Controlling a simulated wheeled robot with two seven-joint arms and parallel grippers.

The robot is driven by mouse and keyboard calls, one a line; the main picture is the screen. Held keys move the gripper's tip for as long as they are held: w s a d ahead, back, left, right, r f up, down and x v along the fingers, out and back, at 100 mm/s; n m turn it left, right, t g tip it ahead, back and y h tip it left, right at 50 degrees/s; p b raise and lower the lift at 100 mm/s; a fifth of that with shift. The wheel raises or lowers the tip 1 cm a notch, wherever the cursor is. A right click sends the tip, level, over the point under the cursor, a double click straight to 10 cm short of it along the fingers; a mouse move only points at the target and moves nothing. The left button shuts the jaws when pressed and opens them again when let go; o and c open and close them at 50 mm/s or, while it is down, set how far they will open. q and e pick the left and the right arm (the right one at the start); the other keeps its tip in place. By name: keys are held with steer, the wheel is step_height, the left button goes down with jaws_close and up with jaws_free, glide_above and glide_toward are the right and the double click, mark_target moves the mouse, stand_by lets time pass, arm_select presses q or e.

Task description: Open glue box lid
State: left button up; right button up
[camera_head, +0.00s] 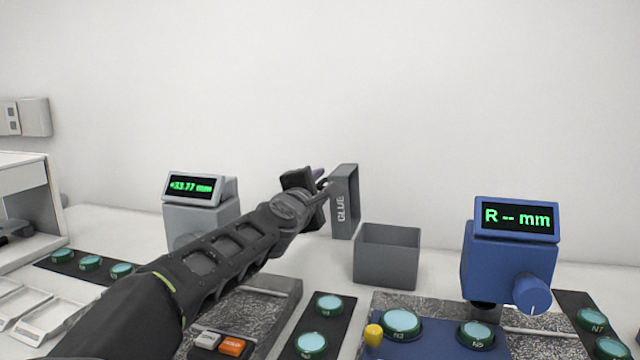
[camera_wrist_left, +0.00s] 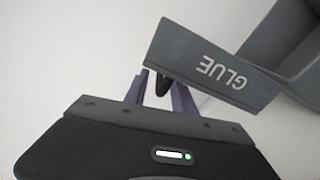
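The grey glue box (camera_head: 387,258) stands on the table right of centre, its top uncovered. Its lid (camera_head: 343,202), marked GLUE, stands upright at the box's left side; it also shows in the left wrist view (camera_wrist_left: 212,72), where the box interior (camera_wrist_left: 290,45) lies behind it. My left gripper (camera_head: 320,182) is at the lid's upper left side. In the left wrist view its purple fingers (camera_wrist_left: 163,95) are apart, with a small dark piece between them near the lid's edge. Whether the fingers touch it is unclear. My right gripper is not in view.
A grey readout unit (camera_head: 200,205) stands left behind my arm. A blue readout unit (camera_head: 508,255) with a knob stands right of the box. Dark trays with teal round pieces (camera_head: 402,322) and an orange button (camera_head: 233,346) lie in front.

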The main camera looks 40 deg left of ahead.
arm_select(q)
steer(key=p+v, duration=0.1)
steer(key=v, duration=0.6)
steer(key=shift+a+r, duration=0.1)
stand_by(0.4)
